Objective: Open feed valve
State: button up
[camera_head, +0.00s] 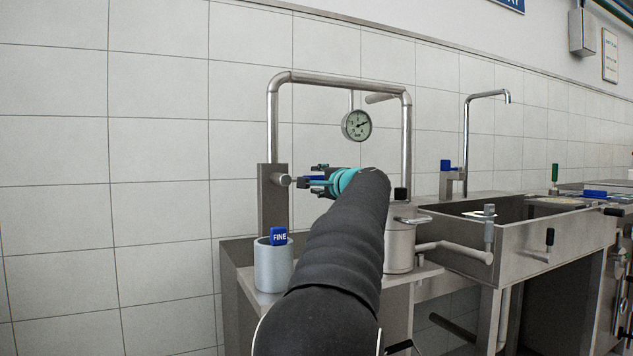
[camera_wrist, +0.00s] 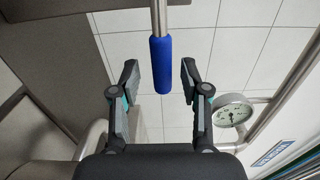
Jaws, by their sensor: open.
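A lever with a blue grip (camera_wrist: 161,66) on a thin metal rod is in the upper middle of the wrist view. I take it as the feed valve's handle; no label shows on it. My gripper (camera_wrist: 160,82) is open. Its two fingers stand on either side of the blue grip, with a visible gap on each side. In the head view, my gripper (camera_head: 318,181) is at the metal post (camera_head: 272,205) on the left, beside the lever's round pivot. My arm hides part of the unit behind it.
A pressure gauge (camera_head: 356,125) hangs under the bent pipe (camera_head: 340,79). A metal cup (camera_head: 273,266) with a blue "FINE" tag (camera_head: 278,236) stands below the post. A metal sink (camera_head: 520,225) with a tap (camera_head: 467,130) is to the right. The tiled wall is behind.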

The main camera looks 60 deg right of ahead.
jog(key=v, duration=1)
jog(key=shift+s+a, duration=0.15)
